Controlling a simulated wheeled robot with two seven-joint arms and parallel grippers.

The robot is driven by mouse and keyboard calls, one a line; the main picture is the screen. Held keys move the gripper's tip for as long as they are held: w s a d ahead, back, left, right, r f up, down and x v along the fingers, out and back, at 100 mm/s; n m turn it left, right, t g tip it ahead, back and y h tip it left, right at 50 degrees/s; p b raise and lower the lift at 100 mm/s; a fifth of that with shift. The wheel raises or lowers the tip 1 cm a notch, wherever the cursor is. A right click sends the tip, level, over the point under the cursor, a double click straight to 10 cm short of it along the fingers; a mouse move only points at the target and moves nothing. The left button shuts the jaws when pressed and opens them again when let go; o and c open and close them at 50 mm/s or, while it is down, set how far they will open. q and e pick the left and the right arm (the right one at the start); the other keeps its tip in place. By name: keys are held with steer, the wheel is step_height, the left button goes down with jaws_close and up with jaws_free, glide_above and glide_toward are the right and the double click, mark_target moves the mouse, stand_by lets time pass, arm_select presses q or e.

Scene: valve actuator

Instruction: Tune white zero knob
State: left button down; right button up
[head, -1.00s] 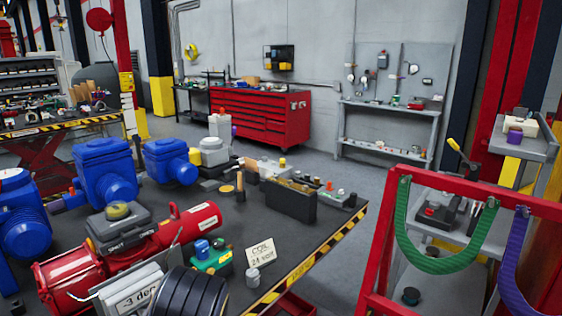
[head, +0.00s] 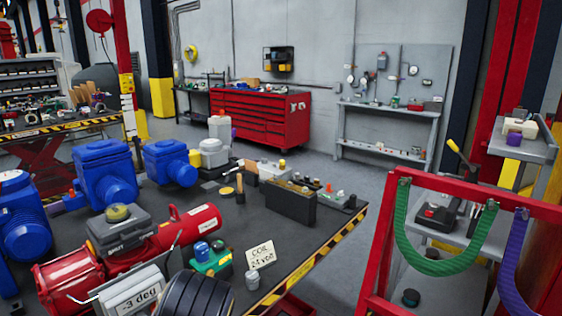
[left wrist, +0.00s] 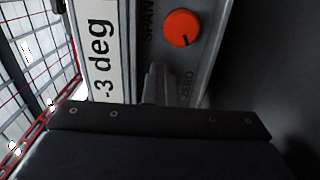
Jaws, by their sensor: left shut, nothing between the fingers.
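The grey device face fills the middle of the left wrist view, with a white display (left wrist: 103,50) reading "-3 deg". An orange knob (left wrist: 181,28) sits next to the word SPAN. The word ZERO (left wrist: 187,84) is printed lower on the face. My left gripper (left wrist: 155,72) is shut and empty, its narrow fingers pointing at the face beside ZERO. The white zero knob is not visible; the fingers may hide it. My right gripper is not in view.
In the head view a red cylinder actuator (head: 190,230) with a grey box (head: 118,232) lies on the dark table (head: 290,248). A green-based part (head: 211,258) and a COIL card (head: 261,255) stand nearby. Blue housings (head: 105,172) stand farther left.

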arm_select(q)
steer(key=shift+s+f, duration=0.1)
steer(key=shift+f, duration=0.05)
steer(key=shift+a+f+p, duration=0.1)
steer(key=shift+f+p, duration=0.3)
steer(key=shift+f, duration=0.05)
steer(key=shift+w+d+f, duration=0.15)
steer(key=shift+w+d, duration=0.1)
steer(key=shift+p+v, duration=0.6)
steer(key=shift+v, duration=2.4)
steer(key=shift+d, duration=0.1)
